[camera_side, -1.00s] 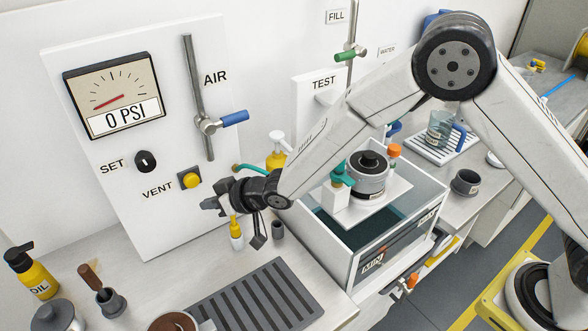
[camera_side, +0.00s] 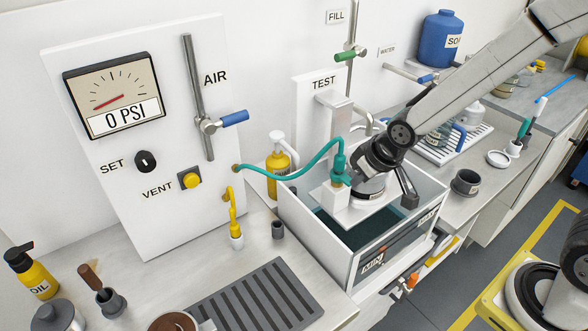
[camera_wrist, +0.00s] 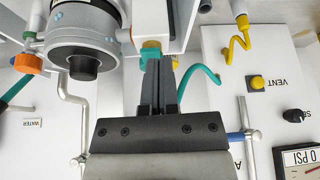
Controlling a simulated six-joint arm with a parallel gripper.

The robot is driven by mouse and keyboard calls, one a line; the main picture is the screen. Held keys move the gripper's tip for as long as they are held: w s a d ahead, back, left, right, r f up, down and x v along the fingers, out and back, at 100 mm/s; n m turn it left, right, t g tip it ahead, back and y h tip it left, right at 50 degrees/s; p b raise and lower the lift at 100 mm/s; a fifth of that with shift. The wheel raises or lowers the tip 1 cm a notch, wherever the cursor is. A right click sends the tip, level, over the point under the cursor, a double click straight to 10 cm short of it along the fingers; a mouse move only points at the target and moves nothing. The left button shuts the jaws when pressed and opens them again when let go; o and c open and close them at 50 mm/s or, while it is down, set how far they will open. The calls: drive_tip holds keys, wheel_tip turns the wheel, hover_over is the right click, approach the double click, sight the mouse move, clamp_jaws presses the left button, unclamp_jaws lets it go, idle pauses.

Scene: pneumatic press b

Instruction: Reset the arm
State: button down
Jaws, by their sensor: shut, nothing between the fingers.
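My gripper (camera_wrist: 158,68) shows in the wrist view with its two dark fingers together and nothing between them. In the side view my wrist is over the white-walled tank (camera_side: 318,240), and my fingers cannot be made out there. In the wrist view the fingertips overlap the teal fitting (camera_wrist: 150,50); contact cannot be told. The teal fitting (camera_side: 340,163) stands on the tank's white platform, with a teal hose (camera_side: 300,172) running to the panel. The grey cylinder (camera_wrist: 85,35) with a black knob is beside my fingers; in the side view my wrist mostly hides it.
The white panel has a gauge (camera_side: 112,95) reading 0 PSI, a blue-handled AIR valve (camera_side: 234,118) and a yellow VENT button (camera_side: 191,180). A yellow pump bottle (camera_side: 279,165) stands behind the tank. A TEST post (camera_side: 322,110) and FILL pipe (camera_side: 350,40) rise close by.

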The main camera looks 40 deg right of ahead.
drive_tip(key=s+d+m+g, duration=0.1)
drive_tip(key=s+d, duration=0.3)
drive_tip(key=s, duration=0.6)
drive_tip(key=shift+d+g+h, duration=0.3)
drive_tip(key=shift+g, duration=0.5)
